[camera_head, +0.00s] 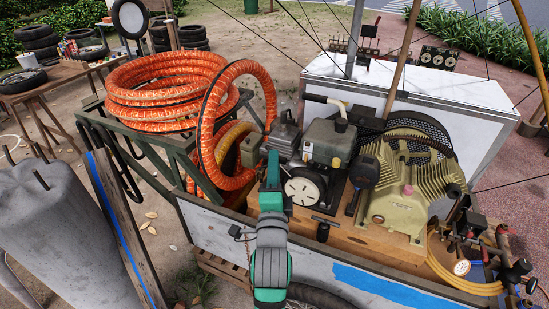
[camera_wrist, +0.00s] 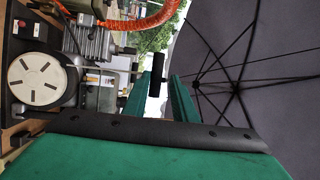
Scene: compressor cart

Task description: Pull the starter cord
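The engine (camera_head: 328,140) stands in the middle of the cart, with a round white slotted cover (camera_head: 303,187) low on its front. The cover also shows at the left of the wrist view (camera_wrist: 35,80). A black bar-shaped handle (camera_wrist: 157,75), apparently the starter cord's grip, shows by my fingertips in the wrist view, a thin stem leading left from it towards the engine. My gripper (camera_head: 272,160) is in front of the engine's left side. Its two green fingers stand apart in the wrist view (camera_wrist: 163,82). I cannot tell whether they touch the handle. My gripper hides this area in the head view.
A coiled orange hose (camera_head: 165,90) lies at the cart's left, one loop rising near my gripper. A tan finned compressor (camera_head: 400,185) stands right of the engine. A black T-shaped tool (camera_head: 325,222) stands at the cart's front. An umbrella (camera_wrist: 250,60) spreads overhead.

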